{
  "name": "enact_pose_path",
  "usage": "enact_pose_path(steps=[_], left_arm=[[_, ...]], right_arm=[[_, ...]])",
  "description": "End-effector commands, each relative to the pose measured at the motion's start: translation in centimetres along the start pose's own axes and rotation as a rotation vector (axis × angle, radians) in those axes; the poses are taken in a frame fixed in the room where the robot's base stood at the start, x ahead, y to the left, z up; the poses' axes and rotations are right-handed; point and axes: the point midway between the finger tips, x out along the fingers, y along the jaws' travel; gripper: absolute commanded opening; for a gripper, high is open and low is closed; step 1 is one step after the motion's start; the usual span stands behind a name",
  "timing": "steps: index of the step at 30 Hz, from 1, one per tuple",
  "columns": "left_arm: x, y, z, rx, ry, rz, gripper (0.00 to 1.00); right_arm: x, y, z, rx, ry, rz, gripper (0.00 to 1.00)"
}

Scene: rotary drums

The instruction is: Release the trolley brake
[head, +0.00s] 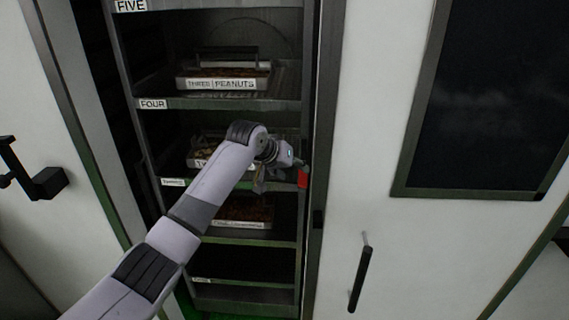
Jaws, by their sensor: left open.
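A grey shelved rack, which looks like the trolley (222,103), stands in a recess between white panels. A small red piece (302,180) is at the right edge of the rack, at mid height; I cannot tell whether it is the brake. My left gripper (279,174) is open just left of the red piece, in front of the rack's right post. Its arm comes up from the bottom left and covers part of the middle shelves. I cannot tell whether the fingers touch the red piece. My right gripper is out of view.
A black handle (361,278) sticks out of the white panel at right, another black handle (38,178) at left. A dark window (495,95) is at upper right.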

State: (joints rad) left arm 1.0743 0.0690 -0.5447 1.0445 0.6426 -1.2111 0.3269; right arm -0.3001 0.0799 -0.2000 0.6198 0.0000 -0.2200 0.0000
Motion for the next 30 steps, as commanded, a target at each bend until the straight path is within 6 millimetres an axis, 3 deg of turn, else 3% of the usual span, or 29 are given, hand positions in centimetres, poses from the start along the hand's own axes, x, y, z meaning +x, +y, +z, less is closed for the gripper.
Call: enact_pose_path(steps=[9,21,26,30], left_arm=[[-4.2,0.0,-0.1,0.001,0.003,0.001,0.49],[-4.7,0.0,0.0,0.0,0.001,0.0,0.49],[-2.3,-1.7,2.1,-0.022,-0.015,-0.011,0.49],[3.1,-5.7,7.8,-0.068,-0.046,-0.042,0.49]], right_arm=[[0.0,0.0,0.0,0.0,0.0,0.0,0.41],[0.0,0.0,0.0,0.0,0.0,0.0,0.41],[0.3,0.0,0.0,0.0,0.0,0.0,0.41],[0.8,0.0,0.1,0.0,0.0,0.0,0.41]])
